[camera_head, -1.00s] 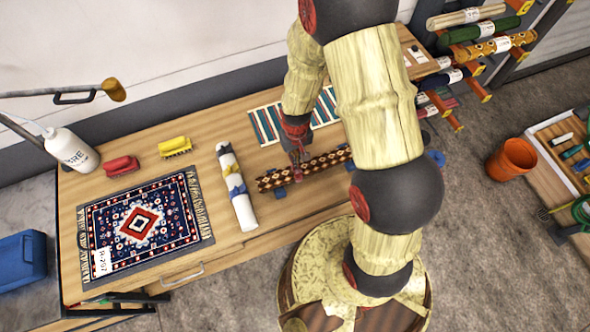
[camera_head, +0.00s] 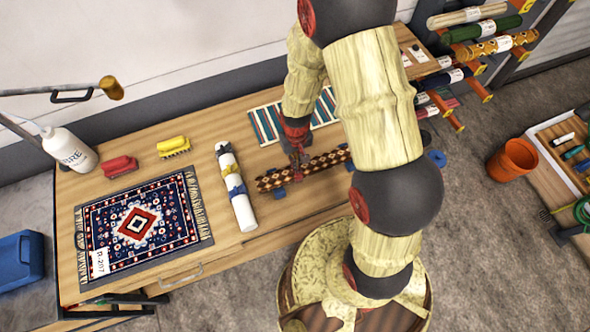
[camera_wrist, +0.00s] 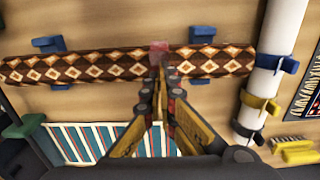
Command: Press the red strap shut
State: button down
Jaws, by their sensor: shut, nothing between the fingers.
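A rolled rug with a brown and cream diamond pattern (camera_head: 325,162) lies on the wooden bench. It crosses the wrist view (camera_wrist: 95,66). The red strap (camera_wrist: 158,46) shows as a small translucent red piece on the roll, just beyond my fingertips; its lower part is hidden behind them. My gripper (camera_wrist: 160,68) is shut and empty, its tips over the roll at the strap. I cannot tell whether they touch it. In the head view my gripper (camera_head: 297,158) is above the roll and covers most of the strap.
Blue supports (camera_wrist: 202,35) hold the patterned roll. A white roll (camera_head: 242,208) with blue and yellow straps lies beside it. A flat patterned rug (camera_head: 180,245), red brush (camera_head: 120,166), yellow brush (camera_head: 174,147) and white bottle (camera_head: 70,148) are left. A striped rug (camera_head: 265,122) lies behind.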

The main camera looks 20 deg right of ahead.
dwell(0.3)
notch_tip(320, 180, up, 8)
jog(key=p, duration=0.5)
dwell(0.5)
dwell(0.4)
jog(key=s+r+t+b, duration=0.5)
jog(key=s+r+b, duration=0.8)
jog(key=b, duration=0.9)
jog(key=shift+s+r+t+b, duration=0.3)
jog(key=shift+s+r+b, duration=0.1)
jog(key=shift+s, duration=0.1)
